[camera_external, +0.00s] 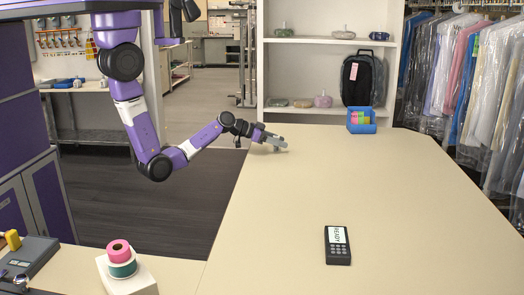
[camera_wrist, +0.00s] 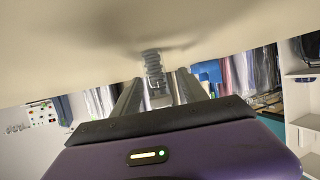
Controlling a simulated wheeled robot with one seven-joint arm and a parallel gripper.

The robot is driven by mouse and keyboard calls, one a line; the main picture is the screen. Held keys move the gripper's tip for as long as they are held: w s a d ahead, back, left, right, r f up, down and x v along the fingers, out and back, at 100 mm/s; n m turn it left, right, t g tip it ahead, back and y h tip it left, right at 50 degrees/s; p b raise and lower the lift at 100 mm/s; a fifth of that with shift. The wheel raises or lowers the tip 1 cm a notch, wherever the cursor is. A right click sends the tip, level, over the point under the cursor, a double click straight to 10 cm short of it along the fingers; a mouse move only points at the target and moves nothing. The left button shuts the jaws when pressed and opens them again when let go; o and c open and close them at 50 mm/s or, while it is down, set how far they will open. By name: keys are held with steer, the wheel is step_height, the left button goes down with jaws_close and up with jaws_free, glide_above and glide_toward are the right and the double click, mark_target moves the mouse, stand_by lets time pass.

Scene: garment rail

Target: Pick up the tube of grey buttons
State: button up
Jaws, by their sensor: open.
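The tube of grey buttons (camera_wrist: 154,66), a clear slim tube with stacked grey discs, shows in the wrist view. It is between the two fingers of my gripper (camera_wrist: 160,82), with a gap on each side. The wrist picture is upside down, with the tabletop along its top; the tube's far end meets the table there. In the external view my gripper (camera_external: 277,143) is low over the far left part of the table (camera_external: 300,195). The tube is too small there to tell from the grey fingers. My gripper is open.
A blue bin (camera_external: 361,128) with colored items stands at the table's far edge. A black handheld device (camera_external: 337,246) lies near the front. Shelves (camera_external: 330,75) stand behind, and bagged garments (camera_external: 490,90) hang at right. The table's middle is clear.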

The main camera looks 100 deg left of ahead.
steer(key=shift+x, duration=0.9)
jaws_close()
steer(key=shift+r, duration=0.1)
